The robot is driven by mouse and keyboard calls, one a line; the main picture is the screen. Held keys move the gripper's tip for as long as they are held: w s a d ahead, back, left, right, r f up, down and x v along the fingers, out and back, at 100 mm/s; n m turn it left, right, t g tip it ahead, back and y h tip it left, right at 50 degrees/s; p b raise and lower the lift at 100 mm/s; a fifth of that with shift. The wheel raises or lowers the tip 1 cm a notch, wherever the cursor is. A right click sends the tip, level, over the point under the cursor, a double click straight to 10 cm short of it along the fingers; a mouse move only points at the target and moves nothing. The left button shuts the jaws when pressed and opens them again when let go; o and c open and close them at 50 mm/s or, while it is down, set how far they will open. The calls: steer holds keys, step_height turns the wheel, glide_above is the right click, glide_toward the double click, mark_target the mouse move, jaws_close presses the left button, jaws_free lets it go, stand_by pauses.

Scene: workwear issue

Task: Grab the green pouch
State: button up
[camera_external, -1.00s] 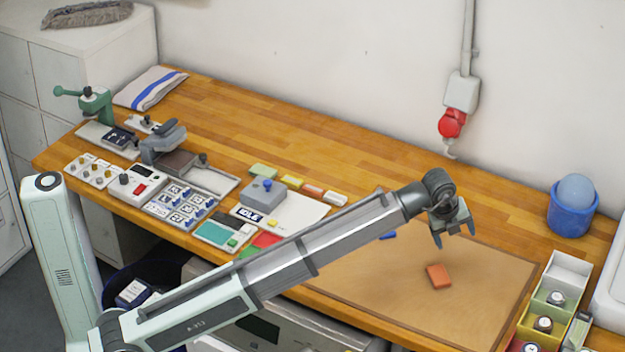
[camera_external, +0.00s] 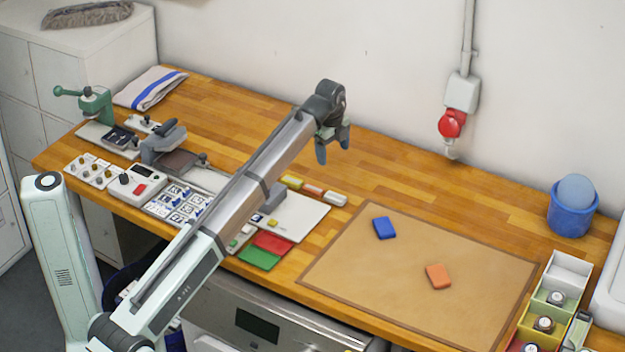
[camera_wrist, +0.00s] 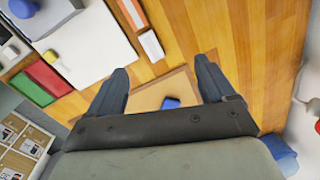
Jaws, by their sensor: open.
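I see no clear green pouch. A flat green piece (camera_external: 259,257) lies at the bench's front edge, touching a red one (camera_external: 272,242); I cannot tell if it is a pouch. It also shows at the left of the wrist view (camera_wrist: 31,89). A blue pouch-like block (camera_external: 384,228) and an orange one (camera_external: 438,276) lie apart on the brown mat (camera_external: 345,285). The blue one shows between my fingers in the wrist view (camera_wrist: 170,103). My gripper (camera_external: 333,147) is open and empty, high above the bench, left of the mat.
Yellow, orange-and-white and other small blocks (camera_external: 313,189) line the back of a white sheet (camera_external: 300,217). Control panels and a green-handled press (camera_external: 96,103) fill the left. A blue cup (camera_external: 571,212) and a divided tray (camera_external: 567,270) stand at the right. The bench's back middle is clear.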

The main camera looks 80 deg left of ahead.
steer(key=s+a+n+h, duration=0.1)
steer(key=s+a+n, duration=0.2)
steer(key=s+a, duration=1.3)
steer(key=shift+g, duration=0.4)
steer(key=f, duration=0.5)
steer(key=s+f, duration=0.1)
steer(key=f, duration=0.8)
steer(key=shift+s+d+f, duration=0.2)
steer(key=shift+s+f, duration=0.1)
steer(key=c, duration=1.1)
steer(key=shift+r, duration=0.15)
steer(key=shift+c, duration=0.2)
